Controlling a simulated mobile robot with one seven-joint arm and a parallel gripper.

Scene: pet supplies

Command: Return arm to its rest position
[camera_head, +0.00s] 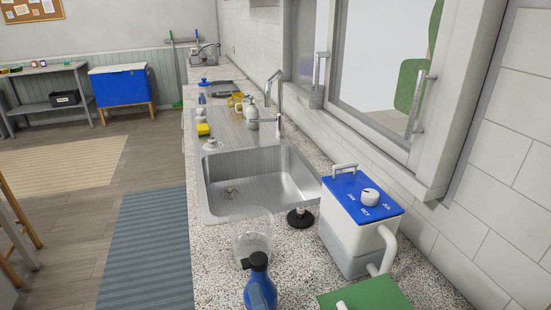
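My arm and my gripper do not show in this view. I cannot see where the arm is or whether the gripper holds anything. The view looks along a speckled countertop (222,262) with a steel sink (212,205) set into it.
A blue-topped canister (348,232) stands at the right near the wall. A blue bottle (260,287), a clear glass vessel (250,236) and a green-topped object (365,295) crowd the near counter. A tall faucet (278,92) rises behind the sink. Floor at left is mostly open.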

